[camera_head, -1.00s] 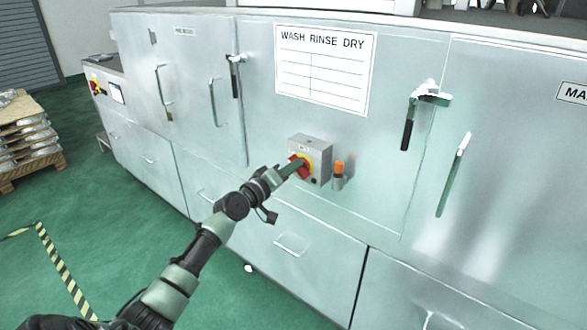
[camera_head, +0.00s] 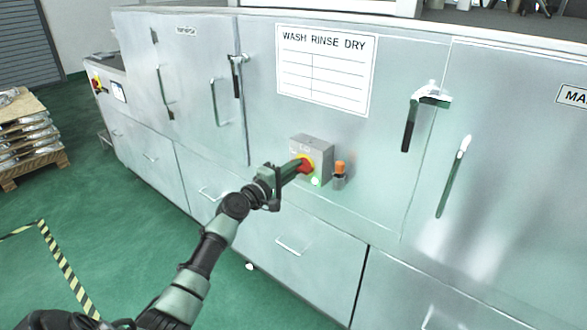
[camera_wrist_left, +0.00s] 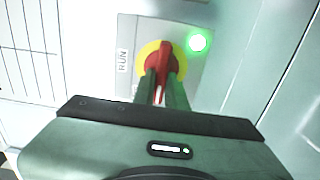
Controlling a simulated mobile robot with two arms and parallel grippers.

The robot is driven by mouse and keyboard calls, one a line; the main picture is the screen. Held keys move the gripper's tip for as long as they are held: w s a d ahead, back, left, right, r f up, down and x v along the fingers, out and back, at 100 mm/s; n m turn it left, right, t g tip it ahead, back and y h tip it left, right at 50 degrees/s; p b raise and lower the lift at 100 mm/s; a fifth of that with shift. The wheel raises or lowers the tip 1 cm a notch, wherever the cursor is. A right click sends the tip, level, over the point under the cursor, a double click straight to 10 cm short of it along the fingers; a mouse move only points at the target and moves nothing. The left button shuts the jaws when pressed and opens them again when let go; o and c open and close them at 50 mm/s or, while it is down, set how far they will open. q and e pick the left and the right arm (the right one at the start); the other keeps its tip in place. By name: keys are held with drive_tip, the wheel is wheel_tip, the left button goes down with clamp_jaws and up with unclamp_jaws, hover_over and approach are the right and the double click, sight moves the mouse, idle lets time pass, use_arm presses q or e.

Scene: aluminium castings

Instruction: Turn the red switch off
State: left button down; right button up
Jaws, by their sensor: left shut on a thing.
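The red switch (camera_head: 306,166) sits on a yellow disc on a grey box (camera_head: 314,147) on the machine front. In the left wrist view the red handle (camera_wrist_left: 165,66) stands upright in the picture, between the fingers. A label reading RUN (camera_wrist_left: 123,60) is beside the disc. A round lamp (camera_head: 316,181) on the box glows green, and it also shows bright in the left wrist view (camera_wrist_left: 197,42). My left gripper (camera_head: 295,170) is shut on the red handle, and its fingers hide part of it. My right gripper is not in view.
An orange-topped fitting (camera_head: 340,172) sticks out just right of the box. Door handles (camera_head: 410,120) and drawer pulls (camera_head: 289,246) project from the metal front. A pallet with stacked castings (camera_head: 28,140) stands at the left. The green floor near my arm is clear.

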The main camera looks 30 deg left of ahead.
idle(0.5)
use_arm(q)
drive_tip(key=c, duration=1.4)
unclamp_jaws()
drive_tip(key=shift+c, duration=0.2)
drive_tip(key=shift+s, duration=0.1)
drive_tip(key=s, duration=0.7)
drive_tip(key=shift+s+a, duration=0.35)
drive_tip(key=shift+f, duration=0.1)
